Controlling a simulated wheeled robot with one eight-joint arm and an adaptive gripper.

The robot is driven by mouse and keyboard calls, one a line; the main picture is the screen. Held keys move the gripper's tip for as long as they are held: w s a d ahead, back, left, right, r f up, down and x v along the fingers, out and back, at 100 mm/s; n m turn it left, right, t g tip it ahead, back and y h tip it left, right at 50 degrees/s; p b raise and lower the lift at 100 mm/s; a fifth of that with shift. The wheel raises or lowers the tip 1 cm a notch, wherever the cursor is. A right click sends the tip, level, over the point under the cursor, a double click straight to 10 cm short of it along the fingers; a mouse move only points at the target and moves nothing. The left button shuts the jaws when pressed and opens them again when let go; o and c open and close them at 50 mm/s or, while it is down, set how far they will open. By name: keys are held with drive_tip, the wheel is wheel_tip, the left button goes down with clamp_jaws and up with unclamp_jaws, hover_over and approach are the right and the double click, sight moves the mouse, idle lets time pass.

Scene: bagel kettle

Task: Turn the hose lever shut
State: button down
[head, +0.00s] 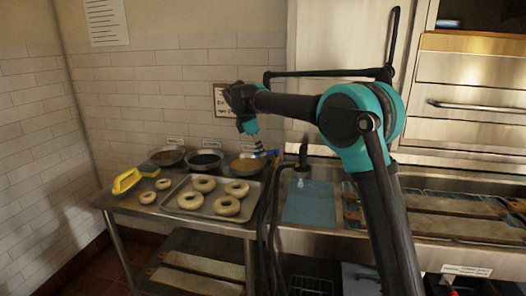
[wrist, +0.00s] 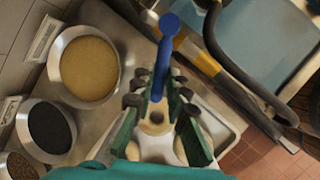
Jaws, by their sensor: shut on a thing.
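The blue hose lever (wrist: 163,62) runs up the middle of the wrist view, with a round end at the top. My gripper (wrist: 157,92) is shut on its lower part, one dark-padded green finger on each side. A black hose (wrist: 235,65) curves just right of the lever in the wrist view. In the head view my gripper (head: 257,147) is low over the back right of the steel table, and a bit of the blue lever (head: 270,154) shows beside it. The fingers hide the held part of the lever, and I cannot tell its exact angle to the valve.
Bowls of yellow grain (wrist: 88,68) and dark seeds (wrist: 50,128) stand left of my gripper in the wrist view. A tray (head: 180,209) of bagels lies in front on the steel table. A blue mat (head: 308,205) lies right of the hose.

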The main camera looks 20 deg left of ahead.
drive_tip(key=shift+w+a+m+g+h, duration=0.25)
drive_tip(key=shift+w+m, duration=0.3)
drive_tip(key=shift+m, duration=0.4)
drive_tip(key=shift+w+a+m+g+h, duration=0.1)
drive_tip(key=shift+w+m+g+h, duration=0.35)
drive_tip(key=shift+m, duration=0.55)
drive_tip(key=shift+w+a+m+g+h, duration=0.1)
drive_tip(key=shift+w+a+m+g, duration=0.1)
drive_tip(key=shift+w+m, duration=0.6)
drive_tip(key=shift+s, duration=0.2)
drive_tip(key=c, duration=1.5)
unclamp_jaws()
drive_tip(key=v, duration=0.7)
drive_tip(key=shift+r, duration=0.2)
drive_tip(key=shift+s+a, duration=0.1)
drive_tip(key=shift+a, duration=0.05)
